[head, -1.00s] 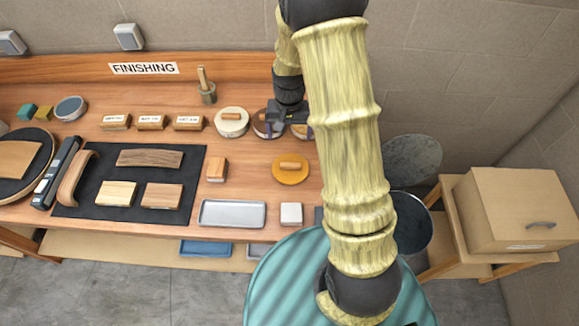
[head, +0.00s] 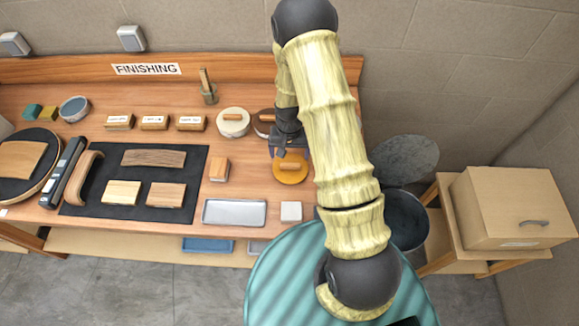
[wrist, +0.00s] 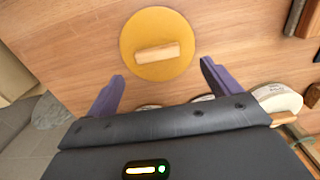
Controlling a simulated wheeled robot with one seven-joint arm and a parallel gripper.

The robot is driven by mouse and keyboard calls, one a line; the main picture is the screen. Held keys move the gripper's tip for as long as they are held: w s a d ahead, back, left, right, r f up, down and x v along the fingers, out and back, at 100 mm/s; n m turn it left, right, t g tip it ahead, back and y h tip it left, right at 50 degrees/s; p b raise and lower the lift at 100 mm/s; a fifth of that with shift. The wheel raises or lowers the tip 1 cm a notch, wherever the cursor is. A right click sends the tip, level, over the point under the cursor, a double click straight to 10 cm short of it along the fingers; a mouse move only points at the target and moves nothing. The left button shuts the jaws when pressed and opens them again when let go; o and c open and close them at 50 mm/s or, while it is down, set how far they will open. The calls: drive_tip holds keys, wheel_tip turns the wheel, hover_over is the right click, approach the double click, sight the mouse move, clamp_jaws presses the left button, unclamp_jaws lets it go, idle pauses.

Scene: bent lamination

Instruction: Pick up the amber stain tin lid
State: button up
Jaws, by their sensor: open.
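The amber stain tin lid (head: 291,174) is a round amber-yellow disc with a light wooden bar handle. It lies flat on the wooden bench, right of the small wooden block. In the wrist view the lid (wrist: 157,64) is whole and unobstructed, beyond the fingertips. My gripper (wrist: 160,76) is open, its two purple fingers apart with nothing between them; the lid's handle lines up roughly with the gap. In the head view my gripper (head: 289,153) is at the lid's far edge, partly covering it. I cannot tell its exact height above the bench.
A cream round lid (head: 233,122) and a dark brown one (head: 263,122) sit behind the amber lid, near my arm. A metal tray (head: 234,213) and a white block (head: 291,211) are in front. Bare bench lies around the amber lid.

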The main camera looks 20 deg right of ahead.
sight(290, 164)
drive_tip(key=shift+s+f+p, duration=0.15)
drive_tip(key=shift+f+p, duration=0.6)
drive_tip(key=shift+p, duration=0.15)
drive_tip(key=shift+d+f+p, duration=0.1)
drive_tip(key=shift+f+p, duration=0.75)
drive_tip(key=shift+f, duration=1)
drive_tip(key=shift+s, duration=0.1)
drive_tip(key=c, duration=1.1)
drive_tip(key=shift+o, duration=0.2)
drive_tip(key=shift+r+b, duration=2.05)
drive_tip(key=shift+r, duration=3)
